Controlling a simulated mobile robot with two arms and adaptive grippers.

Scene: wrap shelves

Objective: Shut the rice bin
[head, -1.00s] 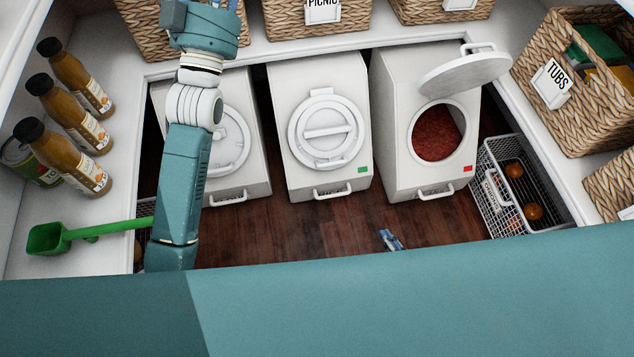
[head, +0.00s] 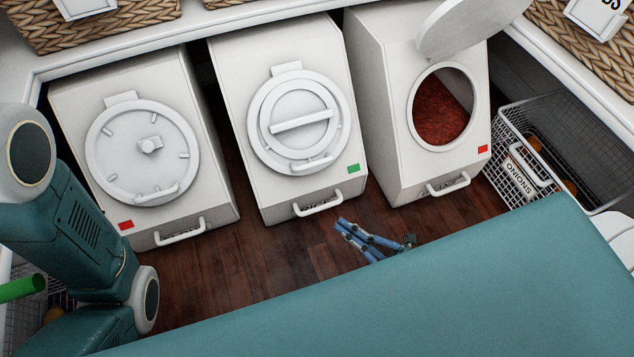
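Three white bins stand in a row in the head view. The left bin (head: 215,195) has a red tag, and its round lid (head: 143,150) lies over its opening, with a small central stub and no crossbar. The middle bin (head: 235,60) has a green tag and a round lid (head: 305,140) with a crossbar, lying shut. The right bin (head: 385,110) has a red tag, its lid (head: 465,25) swung up and dark red contents (head: 438,112) showing. Labels are partly hidden by handles; I cannot read which says rice. My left gripper is out of view.
A white wire basket (head: 510,125) labelled onions stands right of the bins. Woven baskets (head: 95,22) sit on the shelf above. My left arm fills the lower left, near a green handle (head: 20,288). Wooden floor (head: 235,262) is clear before the bins.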

